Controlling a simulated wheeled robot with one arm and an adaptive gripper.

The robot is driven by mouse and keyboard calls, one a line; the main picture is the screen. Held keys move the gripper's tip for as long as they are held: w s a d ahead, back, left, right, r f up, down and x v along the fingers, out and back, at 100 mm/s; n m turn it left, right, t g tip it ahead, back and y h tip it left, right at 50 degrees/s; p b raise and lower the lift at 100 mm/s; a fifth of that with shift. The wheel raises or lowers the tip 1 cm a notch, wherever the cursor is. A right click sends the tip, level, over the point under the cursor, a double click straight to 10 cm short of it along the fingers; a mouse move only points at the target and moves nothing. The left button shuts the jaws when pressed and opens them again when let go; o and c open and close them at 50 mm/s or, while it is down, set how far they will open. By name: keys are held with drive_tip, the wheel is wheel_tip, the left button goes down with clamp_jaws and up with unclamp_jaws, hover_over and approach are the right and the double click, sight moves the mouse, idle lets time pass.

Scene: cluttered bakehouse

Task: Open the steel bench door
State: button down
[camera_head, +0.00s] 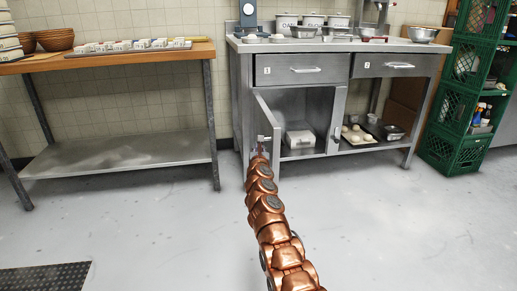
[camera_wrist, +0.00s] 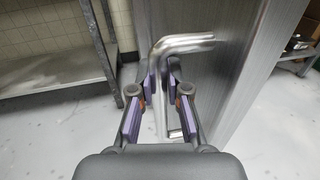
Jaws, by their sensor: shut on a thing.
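The steel bench (camera_head: 243,80) stands against the back wall, with a cupboard below its left drawer. Its left steel door (camera_head: 266,118) is swung outward, leaving the cupboard open. A second narrow steel panel with a handle (camera_head: 338,120) stands at the right side of the opening. My gripper (camera_head: 262,146) is at the left door's free edge. In the wrist view, my gripper (camera_wrist: 161,80) is shut on the door's bar handle (camera_wrist: 184,42), its purple pads on either side of the bar. The door face (camera_wrist: 225,75) is just right of the fingers. The handle's middle is partly hidden.
A white box (camera_head: 299,138) lies inside the cupboard. A tray of dough pieces (camera_head: 357,136) is on the bench's lower right shelf. A wooden-topped table (camera_head: 120,60) stands left, green crates (camera_head: 455,110) right. The floor (camera_head: 180,235) in front is mostly clear.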

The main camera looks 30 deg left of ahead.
drive_tip(key=shift+f, duration=0.15)
drive_tip(key=c, duration=1.4)
unclamp_jaws()
drive_tip(key=shift+s, duration=0.1)
drive_tip(key=shift+o, duration=1.3)
